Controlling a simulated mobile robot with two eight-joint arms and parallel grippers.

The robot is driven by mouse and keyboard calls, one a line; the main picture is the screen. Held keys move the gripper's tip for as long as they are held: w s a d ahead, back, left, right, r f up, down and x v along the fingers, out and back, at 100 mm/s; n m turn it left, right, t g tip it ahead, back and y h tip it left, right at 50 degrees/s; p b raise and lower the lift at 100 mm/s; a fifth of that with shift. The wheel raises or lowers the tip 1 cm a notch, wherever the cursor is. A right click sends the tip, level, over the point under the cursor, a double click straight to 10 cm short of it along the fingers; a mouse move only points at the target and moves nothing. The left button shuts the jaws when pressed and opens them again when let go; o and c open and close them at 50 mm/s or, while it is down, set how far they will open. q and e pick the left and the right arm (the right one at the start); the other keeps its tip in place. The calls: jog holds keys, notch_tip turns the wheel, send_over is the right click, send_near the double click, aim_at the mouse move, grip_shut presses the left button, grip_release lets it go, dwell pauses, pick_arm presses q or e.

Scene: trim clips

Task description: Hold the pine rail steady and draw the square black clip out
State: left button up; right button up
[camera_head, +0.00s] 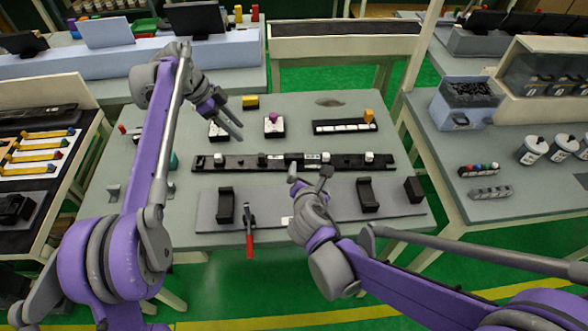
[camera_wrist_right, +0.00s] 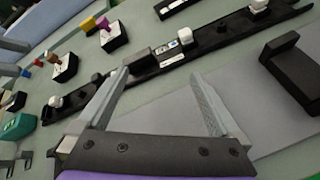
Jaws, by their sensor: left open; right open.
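A long dark rail (camera_head: 240,163) lies across the middle of the table; it looks black-brown rather than pale pine. It also shows in the right wrist view (camera_wrist_right: 110,91). A square black clip (camera_head: 262,159) sits on the rail left of its middle; a black block also shows in the wrist view (camera_wrist_right: 137,60). White-topped clips (camera_head: 369,157) sit along the rail too. My left gripper (camera_head: 229,125) is open and empty, above the table behind the rail. My right gripper (camera_head: 310,178) is open and empty, just in front of the rail's middle, its fingers (camera_wrist_right: 160,80) pointing towards it.
A grey plate (camera_head: 300,205) in front of the rail carries upright black brackets (camera_head: 226,205). A red-handled tool (camera_head: 249,235) lies at the front edge. Behind the rail are small blocks with coloured knobs (camera_head: 273,126) and a black strip with white squares (camera_head: 345,126).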

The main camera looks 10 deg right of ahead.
aim_at(294, 154)
jog(key=w+a+n, duration=0.1)
jog(key=n, duration=0.1)
jog(key=w+a+n+t, duration=0.1)
jog(key=n, duration=0.1)
jog(key=w+a+n, duration=0.1)
jog(key=n, duration=0.1)
jog(key=shift+a+f, duration=0.1)
jog(key=shift+f, duration=0.25)
jog(key=shift+t, duration=0.3)
jog(key=x, duration=1)
jog(key=shift+w+f, duration=0.2)
jog(key=shift+w, duration=0.15)
